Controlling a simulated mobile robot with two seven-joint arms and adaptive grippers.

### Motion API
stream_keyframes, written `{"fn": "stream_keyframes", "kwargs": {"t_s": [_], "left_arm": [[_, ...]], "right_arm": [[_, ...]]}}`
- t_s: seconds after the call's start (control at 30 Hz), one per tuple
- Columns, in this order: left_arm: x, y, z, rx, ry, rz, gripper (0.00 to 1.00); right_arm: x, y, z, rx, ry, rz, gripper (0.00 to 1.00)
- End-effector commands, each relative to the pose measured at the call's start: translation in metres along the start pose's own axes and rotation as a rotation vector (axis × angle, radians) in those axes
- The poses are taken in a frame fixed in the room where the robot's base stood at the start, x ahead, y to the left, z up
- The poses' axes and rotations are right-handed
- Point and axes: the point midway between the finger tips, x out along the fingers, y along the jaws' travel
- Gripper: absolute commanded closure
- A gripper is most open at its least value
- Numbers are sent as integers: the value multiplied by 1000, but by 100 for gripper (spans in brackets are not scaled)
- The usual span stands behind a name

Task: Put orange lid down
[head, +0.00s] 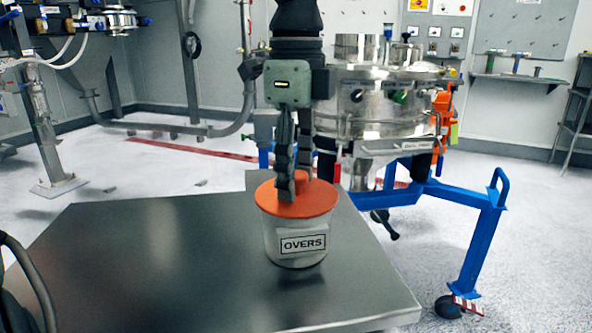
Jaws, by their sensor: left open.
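The orange lid (320,203) lies flat on top of a pale cylindrical container (297,240) labelled OVERS. The container stands upright on the metal table. My left gripper (301,188) points straight down over the lid, with its fingers apart on either side of the lid's raised orange knob. The fingertips are at or just above the lid's surface; I cannot tell whether they touch it. The fingers partly hide the knob and the back of the lid.
The metal table (150,260) is bare to the left of the container. Behind it stands the steel sifter (375,105) on a blue wheeled frame (480,235). Pipework and a stand (45,130) are at the back left.

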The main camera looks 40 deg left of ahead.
Motion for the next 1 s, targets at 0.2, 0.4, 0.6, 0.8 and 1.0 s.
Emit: {"fn": "stream_keyframes", "kwargs": {"t_s": [0.2, 0.4, 0.6, 0.8, 1.0], "left_arm": [[-43, -1, 0, -2, -1, -7, 52], [-87, -1, 0, -1, -1, -4, 52], [-114, 0, 0, 1, -1, -1, 52], [-122, 0, 0, 2, 0, 1, 52], [-122, 0, 0, 2, 0, 1, 52]], "right_arm": [[10, -1, 2, -1, -9, -4, 100], [14, -2, 5, 1, -13, -7, 100], [16, -3, 5, 2, -11, -9, 100], [19, -4, 7, 2, -16, -11, 100], [21, -5, 9, 2, -22, -12, 100]]}}
